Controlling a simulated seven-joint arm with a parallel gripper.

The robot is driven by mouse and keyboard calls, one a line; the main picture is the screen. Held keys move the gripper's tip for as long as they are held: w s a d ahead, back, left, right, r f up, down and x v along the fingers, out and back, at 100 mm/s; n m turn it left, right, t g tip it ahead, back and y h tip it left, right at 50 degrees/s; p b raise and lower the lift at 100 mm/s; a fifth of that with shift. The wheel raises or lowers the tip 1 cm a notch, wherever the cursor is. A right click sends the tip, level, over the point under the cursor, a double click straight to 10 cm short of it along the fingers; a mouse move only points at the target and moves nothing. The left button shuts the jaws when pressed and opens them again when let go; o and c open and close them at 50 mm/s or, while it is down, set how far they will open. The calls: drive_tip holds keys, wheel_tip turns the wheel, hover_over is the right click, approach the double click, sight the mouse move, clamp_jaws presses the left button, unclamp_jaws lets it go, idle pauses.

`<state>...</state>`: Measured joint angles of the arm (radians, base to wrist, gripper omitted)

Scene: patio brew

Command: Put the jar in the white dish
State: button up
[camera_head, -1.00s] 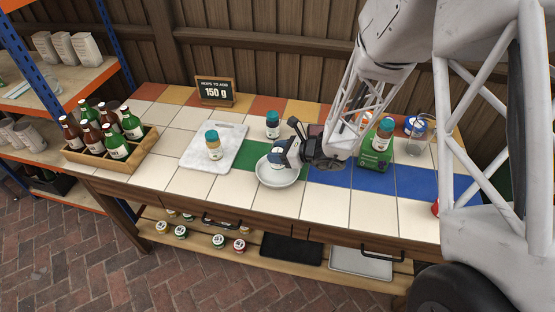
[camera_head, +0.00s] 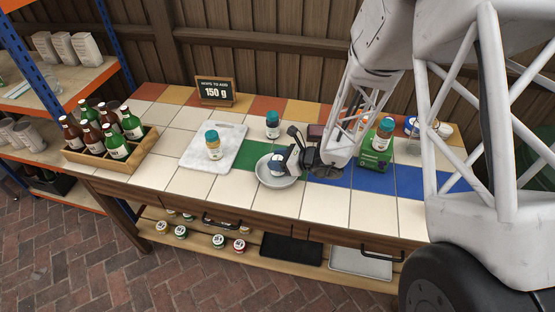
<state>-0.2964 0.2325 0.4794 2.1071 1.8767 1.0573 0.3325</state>
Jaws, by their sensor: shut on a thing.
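The white dish (camera_head: 268,181) is a shallow round bowl on the tiles near the middle of the table. My gripper (camera_head: 281,163) is over the dish, pointing left, with its fingers low at the bowl. It is shut on a small, pale thing, probably a jar, that is mostly hidden by the fingers. I cannot tell whether this thing touches the dish. Other jars with teal lids show: one (camera_head: 213,146) on the marble board, one (camera_head: 272,127) behind the dish, and one (camera_head: 382,134) at the green box.
The marble board (camera_head: 228,138) lies left of the dish. A wooden crate (camera_head: 108,167) of bottles stands at the left end. A sign (camera_head: 214,91) reading 150 g stands at the back. The green box (camera_head: 375,154) is right of my gripper. Tiles in front of the dish are clear.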

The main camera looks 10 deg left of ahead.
drive_tip(key=o, duration=1.2)
drive_tip(key=shift+f, duration=0.1)
drive_tip(key=shift+o, duration=0.2)
drive_tip(key=v, duration=1.2)
drive_tip(key=shift+r, duration=0.25)
